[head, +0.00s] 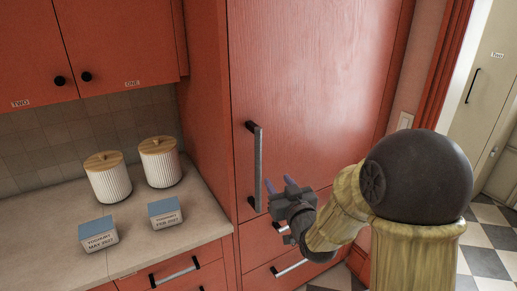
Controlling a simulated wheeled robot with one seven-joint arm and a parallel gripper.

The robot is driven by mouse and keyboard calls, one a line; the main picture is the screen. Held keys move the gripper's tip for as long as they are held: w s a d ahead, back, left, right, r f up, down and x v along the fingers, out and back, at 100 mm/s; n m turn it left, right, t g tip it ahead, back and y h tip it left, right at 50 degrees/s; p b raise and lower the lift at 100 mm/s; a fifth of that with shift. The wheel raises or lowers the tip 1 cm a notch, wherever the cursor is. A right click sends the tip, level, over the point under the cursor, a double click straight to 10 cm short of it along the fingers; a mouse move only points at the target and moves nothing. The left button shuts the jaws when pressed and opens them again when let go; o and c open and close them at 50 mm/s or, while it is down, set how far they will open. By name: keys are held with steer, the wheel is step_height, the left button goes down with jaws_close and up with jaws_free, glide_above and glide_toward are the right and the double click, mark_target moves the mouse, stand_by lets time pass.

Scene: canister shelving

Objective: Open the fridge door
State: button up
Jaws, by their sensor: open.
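The fridge door appears to be the tall red wood-grain panel (310,80) in the middle of the head view, and it looks shut. A long vertical bar handle (257,165), dark at its ends and grey along its length, is mounted near its left edge. My gripper (279,186) is open, with its two purplish fingertips just right of the handle's lower part. I cannot tell whether a fingertip touches the handle. My arm covers part of the lower right of the panel.
Left of the panel, a counter (120,265) holds two white ribbed canisters (110,183) with wooden lids and two labelled blue-topped boxes (98,235). Red drawers (265,245) with bar handles sit below. Red upper cupboards (120,40) hang above. At right are a doorway and a checkered floor (485,262).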

mark_target(259, 153)
stand_by(0.3)
steer(key=p+x, duration=0.7)
steer(key=x, duration=0.9)
steer(key=shift+w+a+r, duration=0.1)
steer(key=shift+w, duration=0.05)
steer(key=shift+w+a, duration=0.2)
steer(key=shift+w, duration=0.3)
jaws_close()
